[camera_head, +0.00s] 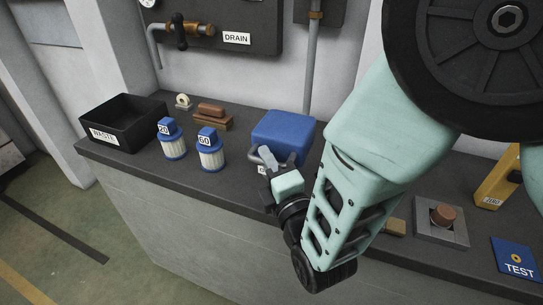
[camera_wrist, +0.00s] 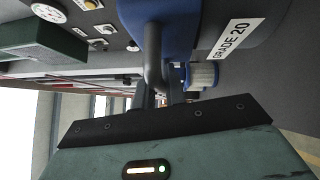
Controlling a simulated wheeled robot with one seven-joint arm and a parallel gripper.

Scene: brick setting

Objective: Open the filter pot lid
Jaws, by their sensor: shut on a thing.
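The filter pot is a blue body with a blue lid (camera_head: 283,132) on the counter, near its middle. The lid looks closed in the head view, though its seam is not clear. A grey bar handle (camera_wrist: 153,55) stands out from the blue front, beside a white "GRADE 20" label (camera_wrist: 238,39); the handle also shows in the head view (camera_head: 255,153). My gripper (camera_head: 266,160) is at the pot's front and is shut on the handle. In the wrist view the fingers (camera_wrist: 162,98) reach the handle's end; their exact contact is partly hidden.
Filter cartridges marked 20 (camera_head: 172,147) and 60 (camera_head: 210,158) stand left of the pot. A black waste bin (camera_head: 118,139) is at the far left. Brown blocks (camera_head: 211,117) lie behind. A blue TEST plate (camera_head: 517,258) and a button box (camera_head: 441,228) are at right.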

